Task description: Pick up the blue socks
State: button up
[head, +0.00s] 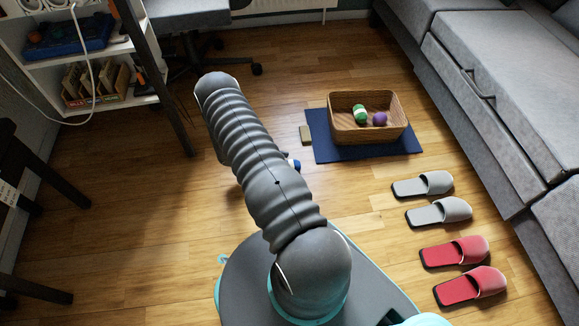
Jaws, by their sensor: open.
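A small blue thing (297,164) shows on the floor just right of my arm, left of the dark blue mat. It may be part of the blue socks, but my arm covers most of that spot and I cannot tell its full shape. No other blue socks show. My gripper is hidden behind my own arm, which reaches up and left across the middle of the view.
A wicker basket (368,136) with a green-and-white ball (360,114) and a purple ball (380,119) stands on a dark blue mat (330,152). Grey slippers (440,211) and red slippers (470,286) lie at right by a grey sofa (500,75). A shelf (110,103) stands left.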

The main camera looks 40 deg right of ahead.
aim_at(295, 164)
jog(key=x, duration=0.3)
jog(key=shift+s+d+f, duration=0.1)
jog(key=shift+s+f, duration=0.1)
jog(key=shift+s, duration=0.05)
jog(key=c, duration=1.2)
jog(key=shift+r, duration=0.15)
